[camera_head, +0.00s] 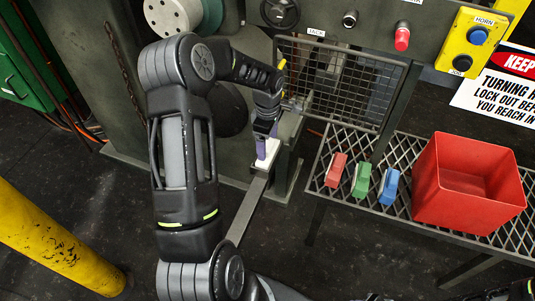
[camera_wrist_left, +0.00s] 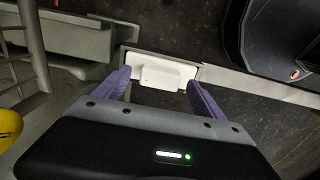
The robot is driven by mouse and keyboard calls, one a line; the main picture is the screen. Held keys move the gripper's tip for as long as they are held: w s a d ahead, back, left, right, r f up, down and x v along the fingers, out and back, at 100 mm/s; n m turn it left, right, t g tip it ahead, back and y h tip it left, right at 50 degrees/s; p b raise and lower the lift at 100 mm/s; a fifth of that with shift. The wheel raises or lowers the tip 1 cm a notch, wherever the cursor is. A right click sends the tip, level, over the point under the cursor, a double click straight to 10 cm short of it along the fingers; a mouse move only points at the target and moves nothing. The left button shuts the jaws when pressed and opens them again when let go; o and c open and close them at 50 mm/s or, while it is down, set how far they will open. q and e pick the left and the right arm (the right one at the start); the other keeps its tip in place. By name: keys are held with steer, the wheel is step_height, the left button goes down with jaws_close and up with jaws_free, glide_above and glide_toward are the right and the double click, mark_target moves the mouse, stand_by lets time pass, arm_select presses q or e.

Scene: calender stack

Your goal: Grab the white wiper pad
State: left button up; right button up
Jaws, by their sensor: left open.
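The white wiper pad (camera_head: 266,150) sits at the end of a grey metal bar, below my left gripper (camera_head: 266,135). In the left wrist view the pad (camera_wrist_left: 162,74) lies in front of the gripper, roughly between its two purple fingers (camera_wrist_left: 158,84). The fingers are spread apart and a gap shows between them. I cannot tell whether either finger touches the pad. In the head view the gripper hides part of the pad's top. My right gripper is not clearly in view; only a bit of dark arm shows at the bottom right corner.
A mesh shelf (camera_head: 320,182) at right holds a red block (camera_head: 336,170), a green block (camera_head: 361,180), a blue block (camera_head: 389,187) and a red bin (camera_head: 468,185). A wire guard (camera_head: 340,85) stands behind the pad. A yellow post (camera_head: 55,240) is at lower left.

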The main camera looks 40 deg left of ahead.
arm_select(q)
steer(key=shift+c, duration=0.4)
jaws_close()
stand_by(0.4)
